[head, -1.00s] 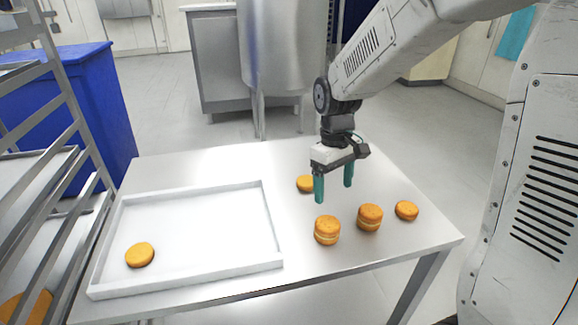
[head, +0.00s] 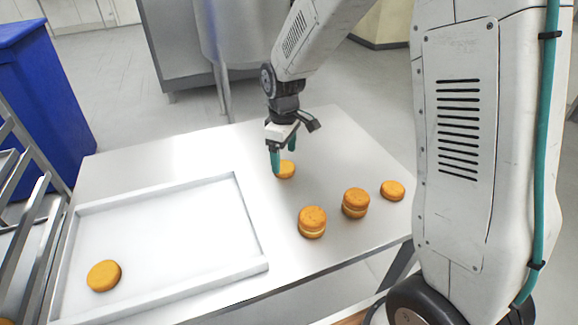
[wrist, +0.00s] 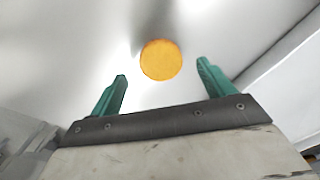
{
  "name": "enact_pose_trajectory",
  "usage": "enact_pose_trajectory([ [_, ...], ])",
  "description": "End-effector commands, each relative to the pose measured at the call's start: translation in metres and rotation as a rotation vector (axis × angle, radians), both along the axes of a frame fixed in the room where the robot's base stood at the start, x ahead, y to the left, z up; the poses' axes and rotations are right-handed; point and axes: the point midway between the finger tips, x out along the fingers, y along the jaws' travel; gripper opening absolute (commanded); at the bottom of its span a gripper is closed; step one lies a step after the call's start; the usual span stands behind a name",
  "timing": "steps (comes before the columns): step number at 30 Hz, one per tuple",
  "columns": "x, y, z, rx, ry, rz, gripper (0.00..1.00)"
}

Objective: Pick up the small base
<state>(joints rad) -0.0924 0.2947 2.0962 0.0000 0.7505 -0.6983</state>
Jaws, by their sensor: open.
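A single plain orange round (head: 287,171) lies flat on the steel table by my fingertips; it also shows in the wrist view (wrist: 161,60). My gripper (head: 283,160) is open and empty, with teal fingers pointing down. In the wrist view the round appears between and just beyond the fingertips (wrist: 163,71), touching neither. Another single round (head: 392,190) lies at the table's right, looking slightly smaller in the head view. A third single round (head: 103,276) lies in the white tray. I cannot tell for certain which is the small base.
Two filled rounds with a pale layer, one (head: 312,222) nearer the front and one (head: 356,203) to its right, stand on the table (head: 225,150). The low-walled tray (head: 252,268) takes up the left. A rack (head: 30,210) and blue bin (head: 45,110) stand further left.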

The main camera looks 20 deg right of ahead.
Motion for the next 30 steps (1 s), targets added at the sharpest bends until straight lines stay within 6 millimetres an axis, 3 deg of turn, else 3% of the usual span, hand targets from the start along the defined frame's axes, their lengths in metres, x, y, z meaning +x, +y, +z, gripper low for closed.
enact_pose_trajectory([
  [6, 0.000, 0.001, -0.031, 0.000, 0.001, -0.002, 0.81],
  [15, 0.000, -0.001, -0.035, 0.000, 0.000, -0.005, 0.81],
  [19, 0.000, -0.001, -0.035, 0.000, 0.000, -0.006, 0.45],
  [30, 0.000, -0.001, -0.032, 0.000, -0.001, -0.006, 0.45],
])
